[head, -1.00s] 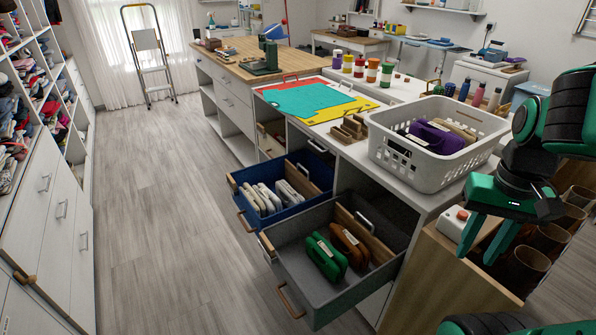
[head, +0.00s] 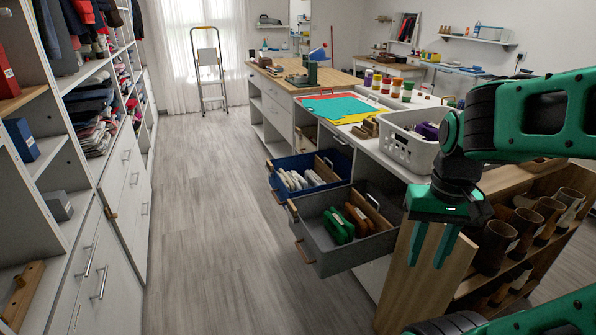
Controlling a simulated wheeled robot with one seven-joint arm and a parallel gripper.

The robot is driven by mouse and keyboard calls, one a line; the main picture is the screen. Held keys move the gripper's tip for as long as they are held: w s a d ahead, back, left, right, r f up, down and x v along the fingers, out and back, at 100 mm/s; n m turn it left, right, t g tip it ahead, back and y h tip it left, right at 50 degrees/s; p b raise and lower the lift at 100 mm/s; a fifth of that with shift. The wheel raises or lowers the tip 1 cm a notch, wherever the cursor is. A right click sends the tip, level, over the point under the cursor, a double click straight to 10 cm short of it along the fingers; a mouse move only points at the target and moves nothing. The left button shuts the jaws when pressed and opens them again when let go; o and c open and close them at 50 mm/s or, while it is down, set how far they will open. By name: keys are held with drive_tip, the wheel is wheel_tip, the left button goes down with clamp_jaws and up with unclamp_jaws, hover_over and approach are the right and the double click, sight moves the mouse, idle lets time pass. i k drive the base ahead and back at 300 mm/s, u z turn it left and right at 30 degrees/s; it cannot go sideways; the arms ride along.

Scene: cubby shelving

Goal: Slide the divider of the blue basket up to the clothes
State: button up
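The blue basket (head: 277,187) is a pulled-out blue drawer in the island's side, left of centre in the head view. Its wooden divider (head: 326,168) stands across it toward the cabinet side. Folded whitish clothes (head: 298,180) stand in a row in front, with a gap between them and the divider. My gripper (head: 432,247) hangs at the right with its fingers pointing down and apart, empty. It is well away from the blue basket, nearer to me and to the right.
A grey drawer (head: 335,258) with green and brown items and its own divider is open in front of the blue one. A white basket (head: 405,150) stands on the counter. A boot rack (head: 490,275) is at right, shelving (head: 85,185) at left. The floor (head: 210,220) between is clear.

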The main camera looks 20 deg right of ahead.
sight(327, 174)
drive_tip(key=u, duration=0.1)
drive_tip(key=k, duration=0.35)
drive_tip(key=u, duration=0.7)
drive_tip(key=i, duration=1.15)
drive_tip(key=z, duration=0.7)
drive_tip(key=i, duration=1)
drive_tip(key=z, duration=0.75)
